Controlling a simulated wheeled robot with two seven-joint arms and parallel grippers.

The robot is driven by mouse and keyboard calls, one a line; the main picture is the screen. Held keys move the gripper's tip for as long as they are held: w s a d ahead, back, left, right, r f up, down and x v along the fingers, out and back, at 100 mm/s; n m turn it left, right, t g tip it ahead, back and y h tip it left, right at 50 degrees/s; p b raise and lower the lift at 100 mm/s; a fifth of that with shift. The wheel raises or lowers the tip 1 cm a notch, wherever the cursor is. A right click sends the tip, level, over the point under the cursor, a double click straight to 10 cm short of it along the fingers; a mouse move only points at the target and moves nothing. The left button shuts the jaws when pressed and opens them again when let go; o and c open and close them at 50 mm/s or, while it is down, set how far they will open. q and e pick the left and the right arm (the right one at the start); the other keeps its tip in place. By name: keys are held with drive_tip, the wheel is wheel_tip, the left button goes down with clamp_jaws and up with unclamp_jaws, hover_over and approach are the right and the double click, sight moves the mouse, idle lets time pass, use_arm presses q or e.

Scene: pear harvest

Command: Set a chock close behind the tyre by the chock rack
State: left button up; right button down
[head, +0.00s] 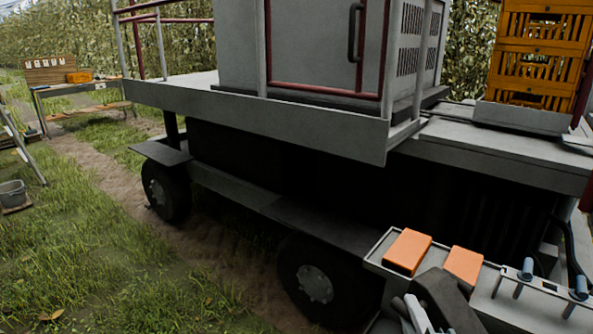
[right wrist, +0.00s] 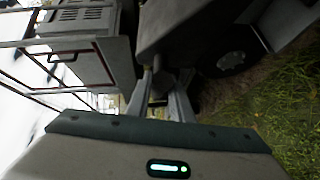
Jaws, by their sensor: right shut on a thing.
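A black tyre with a grey hub (head: 315,283) stands on the ground under the vehicle, just left of the grey chock rack (head: 378,250). It also shows in the right wrist view (right wrist: 232,62). Two orange blocks, seemingly chocks, lie in the rack: one at left (head: 407,251) and one at right (head: 463,265). My right gripper (head: 416,312) is at the bottom of the head view, in front of the rack. In the right wrist view its fingers (right wrist: 160,100) are shut on a small, mostly hidden greyish thing that I cannot identify. My left gripper is not in view.
A second tyre (head: 166,190) stands further left under the vehicle's platform (head: 260,115). A grey panel with blue-tipped pegs (head: 535,300) is at lower right. Orange crates (head: 540,55) are stacked on the vehicle. Open grass (head: 110,260) lies left of the tyres.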

drive_tip(key=shift+s+f, duration=0.2)
drive_tip(key=shift+f, duration=0.55)
drive_tip(key=shift+d, duration=0.1)
